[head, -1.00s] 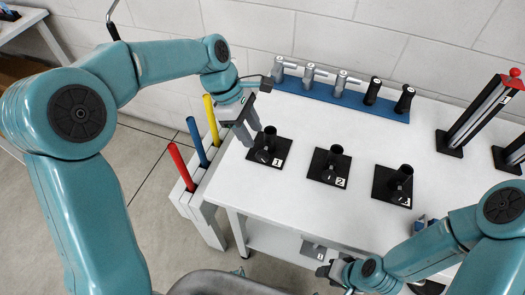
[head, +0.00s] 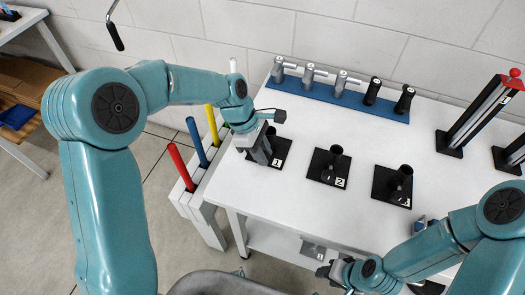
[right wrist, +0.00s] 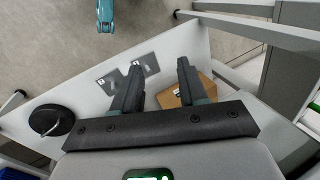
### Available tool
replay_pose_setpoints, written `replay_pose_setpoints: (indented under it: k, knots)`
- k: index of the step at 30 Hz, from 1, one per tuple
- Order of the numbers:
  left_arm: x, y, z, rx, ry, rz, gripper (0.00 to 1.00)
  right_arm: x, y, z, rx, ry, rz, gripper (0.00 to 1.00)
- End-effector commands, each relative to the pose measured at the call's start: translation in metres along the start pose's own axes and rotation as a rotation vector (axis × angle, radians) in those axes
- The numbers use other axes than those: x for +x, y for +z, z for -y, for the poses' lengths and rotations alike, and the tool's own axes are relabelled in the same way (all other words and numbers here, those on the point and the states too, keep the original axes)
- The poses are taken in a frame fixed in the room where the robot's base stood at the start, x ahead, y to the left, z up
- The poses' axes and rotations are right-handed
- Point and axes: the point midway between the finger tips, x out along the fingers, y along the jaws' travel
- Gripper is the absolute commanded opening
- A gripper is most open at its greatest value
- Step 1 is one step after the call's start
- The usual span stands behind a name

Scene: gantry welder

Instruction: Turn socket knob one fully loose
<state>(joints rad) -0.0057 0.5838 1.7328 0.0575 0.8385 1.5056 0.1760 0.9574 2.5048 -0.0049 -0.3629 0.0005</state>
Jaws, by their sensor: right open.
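Socket one (head: 281,155), a black square base marked 1 with an upright black tube, stands on the white table in the head view. My left gripper (head: 261,158) is down over its left part, fingers pointing downward, and hides its knob. I cannot tell whether the fingers touch the knob, or whether they are open or shut. My right gripper (right wrist: 158,75) is open, with nothing held between its fingers in the right wrist view. In the head view it is low at the table's front side (head: 332,272).
Socket two (head: 337,157) and socket three (head: 380,188) stand to the right. A blue rack (head: 335,98) with several handled tools is behind. Red (head: 180,165), blue and yellow rods stand left of the table. A black-and-red post (head: 480,115) stands far right.

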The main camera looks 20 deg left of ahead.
Motion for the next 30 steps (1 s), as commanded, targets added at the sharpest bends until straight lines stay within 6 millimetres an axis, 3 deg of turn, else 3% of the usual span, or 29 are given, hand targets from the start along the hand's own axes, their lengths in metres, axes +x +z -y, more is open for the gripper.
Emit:
replay_pose_setpoints:
  k: [11,30]
  knots:
    - [0.0,-0.003,0.0,-0.004,0.001,0.068,0.0,0.003,0.0,-0.001,0.0,0.0,0.0,0.43]
    - [0.0,-0.01,0.0,-0.002,0.002,0.503,0.0,0.024,-0.001,-0.009,0.0,0.0,0.0,0.43]
